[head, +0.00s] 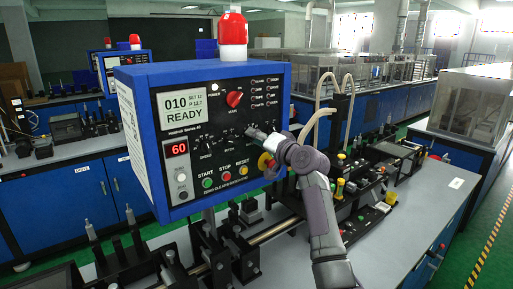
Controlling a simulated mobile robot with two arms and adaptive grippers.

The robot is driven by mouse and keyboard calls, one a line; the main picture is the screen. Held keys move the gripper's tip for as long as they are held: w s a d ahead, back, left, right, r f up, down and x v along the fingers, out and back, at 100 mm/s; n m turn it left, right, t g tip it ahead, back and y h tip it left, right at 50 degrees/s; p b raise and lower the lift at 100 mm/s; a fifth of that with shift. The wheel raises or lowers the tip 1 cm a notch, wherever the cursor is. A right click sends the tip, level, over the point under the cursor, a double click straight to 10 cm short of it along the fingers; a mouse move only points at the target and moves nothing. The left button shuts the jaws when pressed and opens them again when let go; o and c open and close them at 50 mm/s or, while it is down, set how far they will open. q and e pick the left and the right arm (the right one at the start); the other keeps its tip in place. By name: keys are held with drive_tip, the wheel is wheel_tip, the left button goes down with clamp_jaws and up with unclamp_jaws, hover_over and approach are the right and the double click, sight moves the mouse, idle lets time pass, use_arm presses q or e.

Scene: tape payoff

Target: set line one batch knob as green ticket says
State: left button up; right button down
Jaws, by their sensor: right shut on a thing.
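A blue control box (132,79) with a black front panel (214,94) stands at the centre, with a red beacon (233,37) on top. Its pale screen (185,107) reads 010 and READY; the smaller text is hard to read. A red digit display (178,149) shows 60. A red rotary knob (235,99) sits higher on the panel. Small black knobs (206,143) form a row below. My right gripper (257,132) is at the right part of this row, shut on a small knob that it mostly hides; the label there is unreadable. No green ticket can be made out. My left gripper is out of view.
Green, red and yellow buttons (225,175) line the panel's lower edge. A red and yellow stop button (265,161) is close beside my right wrist. Fixtures and rails (290,225) fill the bench below. A second blue control box (108,62) stands behind at left.

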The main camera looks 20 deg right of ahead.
drive_tip(key=shift+d+f+n+b, duration=0.1)
drive_tip(key=shift+n+b, duration=1.4)
drive_tip(key=shift+n, duration=1.7)
drive_tip(key=shift+f+n+b, duration=0.1)
drive_tip(key=shift+n+b, duration=1.4)
drive_tip(key=shift+n, duration=1.7)
drive_tip(key=c, duration=1.2)
unclamp_jaws()
drive_tip(key=shift+r, duration=0.1)
drive_tip(key=v, duration=1.2)
